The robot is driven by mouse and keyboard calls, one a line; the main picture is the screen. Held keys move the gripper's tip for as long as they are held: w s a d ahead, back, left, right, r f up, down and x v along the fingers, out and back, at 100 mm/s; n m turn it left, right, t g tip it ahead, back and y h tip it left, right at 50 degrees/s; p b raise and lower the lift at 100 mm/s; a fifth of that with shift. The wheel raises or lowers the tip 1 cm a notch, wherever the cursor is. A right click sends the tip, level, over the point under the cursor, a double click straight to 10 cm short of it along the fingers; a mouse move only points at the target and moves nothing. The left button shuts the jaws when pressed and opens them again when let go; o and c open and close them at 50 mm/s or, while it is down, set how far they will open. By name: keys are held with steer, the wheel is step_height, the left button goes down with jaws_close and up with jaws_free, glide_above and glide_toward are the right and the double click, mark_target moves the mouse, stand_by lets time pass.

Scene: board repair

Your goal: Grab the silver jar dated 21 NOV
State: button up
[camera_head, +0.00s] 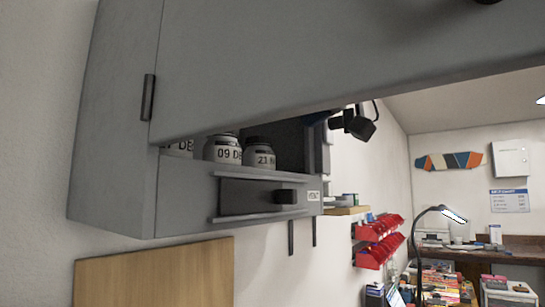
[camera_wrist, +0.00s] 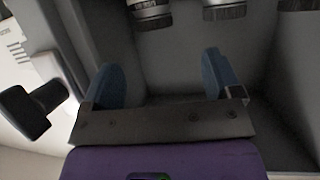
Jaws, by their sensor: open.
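The jar labelled "21 N…" (camera_head: 261,160) stands upright in the open grey cabinet in the head view, with a dark lid; the rest of its date is cut off from sight. A jar labelled "09 DE" (camera_head: 223,152) stands just left of it. Another jar with "DE" on its label (camera_head: 178,149) is mostly hidden further left. My gripper (camera_wrist: 160,75) is open and empty in the wrist view, its blue fingers wide apart.
The cabinet's raised door (camera_head: 340,60) spans the head view above the jars. A drawer front with a black handle (camera_head: 287,196) lies below them. A black handle (camera_wrist: 35,105) shows left of my fingers in the wrist view. Red bins (camera_head: 378,228) hang on the wall beyond.

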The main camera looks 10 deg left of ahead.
mark_target(264, 137)
steer(key=x, duration=0.5)
steer(key=shift+w+f, duration=0.1)
steer(key=shift+w+x, duration=0.15)
steer(key=shift+x, duration=1.2)
steer(key=shift+w+x, duration=0.15)
steer(key=shift+x, duration=1.25)
steer(key=shift+d, duration=0.2)
steer(key=c, duration=1.1)
